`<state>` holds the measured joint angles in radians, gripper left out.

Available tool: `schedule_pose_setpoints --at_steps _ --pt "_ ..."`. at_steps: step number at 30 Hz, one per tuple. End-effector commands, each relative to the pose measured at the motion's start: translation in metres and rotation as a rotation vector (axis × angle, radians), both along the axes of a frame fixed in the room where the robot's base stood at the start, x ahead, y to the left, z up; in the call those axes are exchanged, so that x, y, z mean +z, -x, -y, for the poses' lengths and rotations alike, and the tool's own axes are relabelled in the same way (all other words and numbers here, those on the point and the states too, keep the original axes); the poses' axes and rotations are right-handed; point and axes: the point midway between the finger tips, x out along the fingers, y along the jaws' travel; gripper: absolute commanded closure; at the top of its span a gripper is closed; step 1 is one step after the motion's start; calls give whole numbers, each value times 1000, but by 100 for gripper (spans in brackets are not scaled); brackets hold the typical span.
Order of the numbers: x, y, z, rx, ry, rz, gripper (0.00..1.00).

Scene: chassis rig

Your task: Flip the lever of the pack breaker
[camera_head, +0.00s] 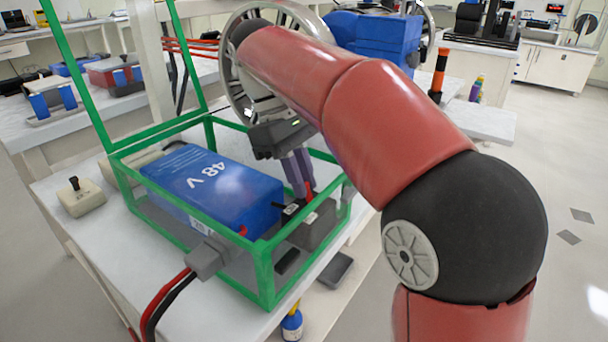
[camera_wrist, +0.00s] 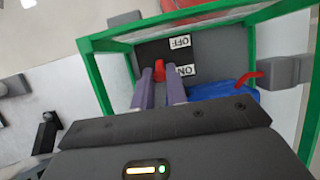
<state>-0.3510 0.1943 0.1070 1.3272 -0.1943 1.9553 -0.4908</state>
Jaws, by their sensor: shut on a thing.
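The pack breaker (camera_head: 316,226) is a dark grey box inside the green-framed case, at the right end of the blue 48 V pack (camera_head: 215,190). In the wrist view the breaker face (camera_wrist: 215,50) carries an OFF label (camera_wrist: 180,42) and an ON label (camera_wrist: 184,70). Its red lever (camera_wrist: 159,68) stands beside the labels, about level with ON. My gripper (camera_head: 304,187) reaches down into the case from above. Its purple fingers, also in the wrist view (camera_wrist: 160,78), are shut on the lever; their tips partly hide it.
The green frame (camera_head: 266,270) surrounds the pack and breaker, its lid (camera_head: 68,80) raised at the left. A grey connector (camera_head: 204,261) with red and black cables sits at the front. A beige switch box (camera_head: 80,197) stands left on the table; a dark tray (camera_head: 336,270) lies at the right.

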Motion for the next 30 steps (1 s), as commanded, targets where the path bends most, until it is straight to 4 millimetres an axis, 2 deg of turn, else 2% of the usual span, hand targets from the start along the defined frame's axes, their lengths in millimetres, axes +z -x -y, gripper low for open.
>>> schedule_pose_setpoints --at_steps 4,5,10,25,30 --pt "0 0 0 1 -1 0 100" --pt "0 0 0 1 -1 0 84" --pt "0 0 0 1 -2 1 64" --pt "0 0 0 0 -4 3 64" --pt "2 3 4 -1 -55 43 64"
